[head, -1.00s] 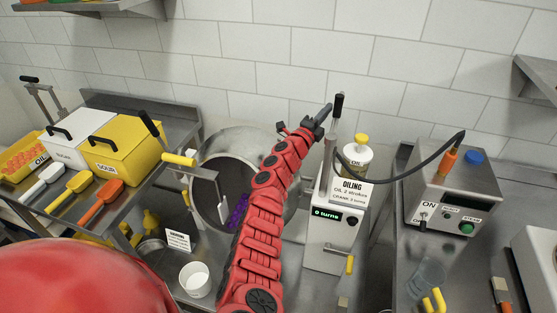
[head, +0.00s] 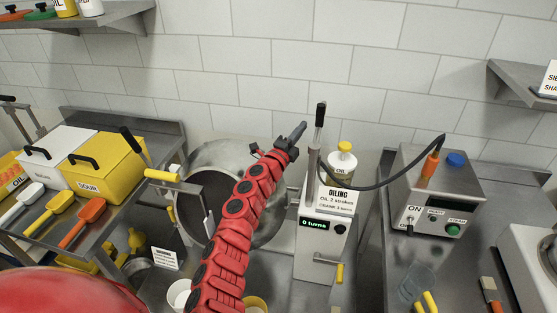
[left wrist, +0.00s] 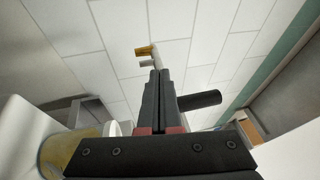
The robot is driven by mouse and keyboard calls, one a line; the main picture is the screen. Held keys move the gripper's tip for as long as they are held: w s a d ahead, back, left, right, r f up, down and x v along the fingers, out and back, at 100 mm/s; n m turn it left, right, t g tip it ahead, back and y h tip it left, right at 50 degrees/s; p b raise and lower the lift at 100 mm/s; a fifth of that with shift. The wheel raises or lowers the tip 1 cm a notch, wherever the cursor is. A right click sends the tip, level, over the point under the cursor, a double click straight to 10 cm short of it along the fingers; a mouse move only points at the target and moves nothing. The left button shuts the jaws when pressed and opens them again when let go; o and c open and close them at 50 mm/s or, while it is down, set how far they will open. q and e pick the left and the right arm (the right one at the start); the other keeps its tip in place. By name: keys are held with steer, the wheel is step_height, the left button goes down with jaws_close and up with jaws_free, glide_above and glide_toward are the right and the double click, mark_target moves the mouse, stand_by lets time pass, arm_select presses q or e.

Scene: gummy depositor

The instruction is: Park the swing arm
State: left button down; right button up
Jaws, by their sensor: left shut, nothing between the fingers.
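A jointed bar with a yellow grip (head: 160,175) reaches over the round steel kettle (head: 268,228), with a flat piece hanging at its end; I take it for the swing arm. A black-handled lever (head: 133,141) stands beside it. My left gripper (head: 297,132) is shut and empty, above the kettle's back right rim and left of the oiling unit's upright black-gripped lever (head: 320,115), apart from it. In the left wrist view its fingers (left wrist: 158,85) are together; a black cylinder (left wrist: 200,100) and a yellow-ended piece (left wrist: 147,50) show behind. My right gripper is not in view.
The oiling unit (head: 312,262) reads "0 turns", with an oil bottle (head: 342,166) behind. A dark hose runs to the control box (head: 440,195) on the right. A yellow SOUR bin (head: 105,168) and scoops stand left. Shelves jut out at both upper sides.

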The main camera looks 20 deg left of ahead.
arm_select(q)
steer(key=b+v, duration=0.3)
steer(key=v, duration=0.9)
steer(key=shift+s+d+f+b, duration=0.2)
steer(key=shift+s+b, duration=0.1)
steer(key=shift+s, duration=0.1)
steer(key=shift+a+f, duration=0.1)
